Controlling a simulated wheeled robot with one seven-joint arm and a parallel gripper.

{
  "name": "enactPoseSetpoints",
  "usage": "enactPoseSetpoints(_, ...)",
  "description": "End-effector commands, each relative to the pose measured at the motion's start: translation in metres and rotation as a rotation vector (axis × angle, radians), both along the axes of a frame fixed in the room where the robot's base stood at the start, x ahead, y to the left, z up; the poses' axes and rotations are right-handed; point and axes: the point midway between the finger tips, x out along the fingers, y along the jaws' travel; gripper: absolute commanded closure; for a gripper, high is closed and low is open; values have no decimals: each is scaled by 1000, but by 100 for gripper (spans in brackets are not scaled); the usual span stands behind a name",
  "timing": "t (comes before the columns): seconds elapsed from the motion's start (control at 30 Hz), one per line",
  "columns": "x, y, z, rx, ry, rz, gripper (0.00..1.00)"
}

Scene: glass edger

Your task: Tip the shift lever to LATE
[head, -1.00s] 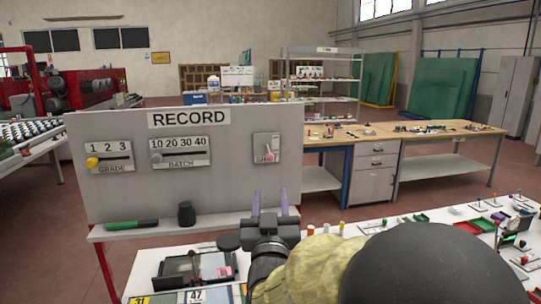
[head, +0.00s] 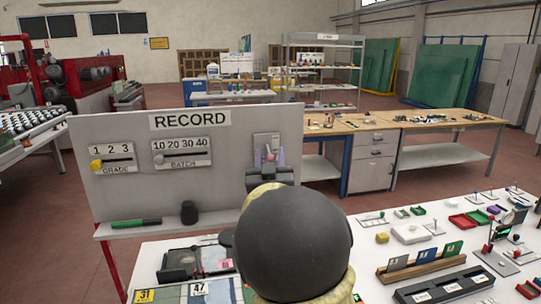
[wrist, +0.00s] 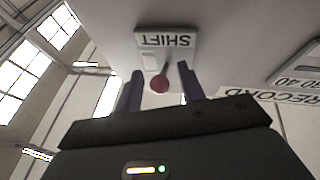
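The shift plate (head: 266,139) is at the right end of the grey RECORD panel. In the wrist view the plate (wrist: 165,40) is upside down, with SHIFT legible but no LATE mark readable. The shift lever's red knob (wrist: 159,85) sticks out from the plate on a short dark stem. The knob also shows small in the head view (head: 270,154). My gripper (wrist: 160,73) is open, one purple finger on each side of the knob, with visible gaps. In the head view my gripper (head: 268,160) is in front of the plate's lower part, and my arm hides the area below.
The RECORD panel (head: 225,160) also carries a GRADE slider (head: 97,165) and a BATCH slider (head: 158,160). The white table at right holds several trays and small parts.

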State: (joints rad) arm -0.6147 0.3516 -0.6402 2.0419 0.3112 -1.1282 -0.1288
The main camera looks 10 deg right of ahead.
Motion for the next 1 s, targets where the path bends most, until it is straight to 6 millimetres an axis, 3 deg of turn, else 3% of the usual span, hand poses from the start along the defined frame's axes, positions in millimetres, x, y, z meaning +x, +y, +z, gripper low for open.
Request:
enactPoseSetpoints(0.17,0,0,0,0,0,0,61)
enactPoseSetpoints(0.37,0,0,0,0,0,0,100)
enactPoseSetpoints(1.0,-3,0,12,2,135,0,100)
